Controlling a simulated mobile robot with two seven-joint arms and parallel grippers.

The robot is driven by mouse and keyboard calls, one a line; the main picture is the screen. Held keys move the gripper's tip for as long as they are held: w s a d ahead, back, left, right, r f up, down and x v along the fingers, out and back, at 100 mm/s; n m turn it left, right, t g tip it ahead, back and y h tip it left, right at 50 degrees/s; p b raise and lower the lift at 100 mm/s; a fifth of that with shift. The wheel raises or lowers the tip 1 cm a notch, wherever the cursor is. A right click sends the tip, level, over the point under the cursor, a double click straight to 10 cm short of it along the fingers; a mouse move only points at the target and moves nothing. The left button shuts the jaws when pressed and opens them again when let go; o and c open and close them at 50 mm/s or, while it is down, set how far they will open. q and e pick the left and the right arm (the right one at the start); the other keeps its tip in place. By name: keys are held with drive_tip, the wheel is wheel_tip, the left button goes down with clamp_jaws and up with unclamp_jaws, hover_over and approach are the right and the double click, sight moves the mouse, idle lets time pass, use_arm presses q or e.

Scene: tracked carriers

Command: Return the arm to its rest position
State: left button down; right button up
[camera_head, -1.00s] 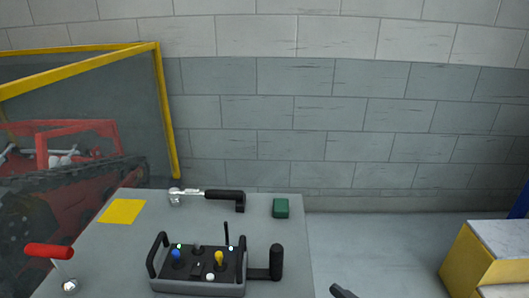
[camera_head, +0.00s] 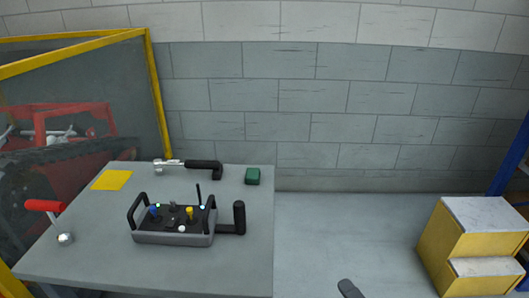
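A dark grey rounded tip (camera_head: 349,289) shows at the bottom edge of the head view, right of the table. It looks like the end of my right gripper, but only a small part shows, so I cannot tell whether it is open or shut. It is over the floor, apart from the table and the things on it. My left arm and gripper are not in view.
Yellow steps (camera_head: 436,246) stand right. The floor between is clear.

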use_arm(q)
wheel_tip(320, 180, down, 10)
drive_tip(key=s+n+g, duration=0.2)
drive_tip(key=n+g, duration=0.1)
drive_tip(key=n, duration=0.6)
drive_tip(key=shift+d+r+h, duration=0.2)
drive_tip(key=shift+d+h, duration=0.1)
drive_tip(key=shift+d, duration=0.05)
use_arm(e)
drive_tip(key=s+d+f+m+g+h, duration=0.1)
drive_tip(key=s+f+m+g+h, duration=0.2)
drive_tip(key=m, duration=1.8)
drive_tip(key=shift+s+f+g+h, duration=0.3)
drive_tip(key=shift+s+f+g, duration=0.5)
drive_tip(key=shift+s+f, duration=1.75)
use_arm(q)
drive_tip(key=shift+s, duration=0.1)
use_arm(e)
drive_tip(key=shift+w+f, duration=0.2)
drive_tip(key=shift+w, duration=0.15)
